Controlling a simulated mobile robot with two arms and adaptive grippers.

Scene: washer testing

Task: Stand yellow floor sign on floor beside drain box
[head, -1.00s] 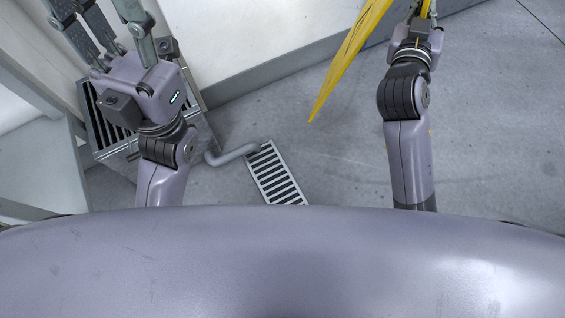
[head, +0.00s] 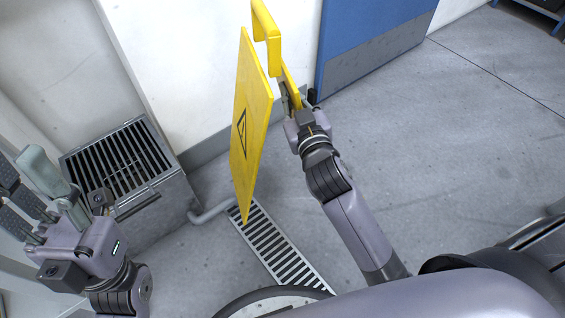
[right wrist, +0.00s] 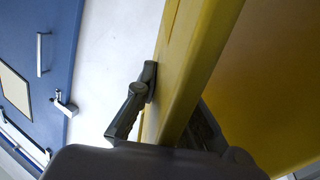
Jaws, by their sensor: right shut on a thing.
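The yellow floor sign (head: 247,140) is a flat panel with a black warning triangle and a yellow handle at its top. My right gripper (head: 289,92) is shut on its edge; the yellow edge (right wrist: 187,70) also fills the middle of the right wrist view. The sign hangs nearly upright, its lower corner over the floor grate in the head view; contact with the floor cannot be told. The metal drain box (head: 150,205) with a slatted top stands left of the sign. My left gripper (head: 28,190) is open and empty, left of the box.
A pipe (head: 210,213) runs from the box to the long floor grate (head: 272,245). A white wall (head: 190,70) and a blue door (head: 365,45) stand behind. The grey floor (head: 450,150) on the right is clear.

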